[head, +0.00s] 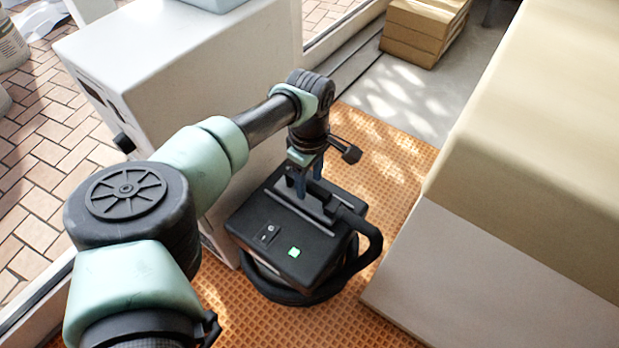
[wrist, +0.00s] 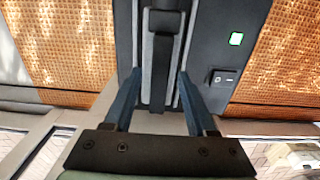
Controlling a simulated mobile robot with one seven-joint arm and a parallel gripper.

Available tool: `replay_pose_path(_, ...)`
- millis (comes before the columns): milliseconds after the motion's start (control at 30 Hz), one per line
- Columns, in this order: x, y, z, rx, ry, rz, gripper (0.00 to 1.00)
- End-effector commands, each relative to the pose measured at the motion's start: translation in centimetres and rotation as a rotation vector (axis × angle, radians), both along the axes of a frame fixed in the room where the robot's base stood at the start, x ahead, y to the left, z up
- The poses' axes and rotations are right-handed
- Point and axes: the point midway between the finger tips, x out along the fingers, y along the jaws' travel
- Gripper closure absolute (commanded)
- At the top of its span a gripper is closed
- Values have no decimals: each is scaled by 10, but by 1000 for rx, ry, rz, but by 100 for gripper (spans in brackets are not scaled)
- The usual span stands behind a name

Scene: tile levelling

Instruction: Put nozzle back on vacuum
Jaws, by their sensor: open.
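The vacuum (head: 283,225) is a black box with a green light and a switch on top, standing on the orange mat. It fills the middle of the wrist view (wrist: 211,45). A dark part that looks like the nozzle (wrist: 163,55) lies between two grey rails on the vacuum's top; its hose end (head: 345,212) bends into the hose at the right. My gripper (head: 307,184) is above the vacuum's top. Its two blue fingers (wrist: 159,76) are open, one on each side of the dark part and rails. I cannot tell whether they touch.
A black hose (head: 372,250) loops around the vacuum's right and lower side. A white cabinet (head: 200,60) stands close on the left. A large beige-topped block (head: 540,130) stands on the right. Cardboard boxes (head: 420,35) lie at the back. Orange textured mat (head: 385,150) is bare behind the vacuum.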

Motion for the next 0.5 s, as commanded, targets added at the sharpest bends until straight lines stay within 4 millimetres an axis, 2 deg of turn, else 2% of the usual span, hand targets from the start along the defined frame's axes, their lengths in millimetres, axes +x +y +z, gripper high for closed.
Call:
replay_pose_path(300, 1, 1, 68, 0, -3, -1, 43)
replay_pose_path(500, 1, 0, 103, 0, -2, -1, 43)
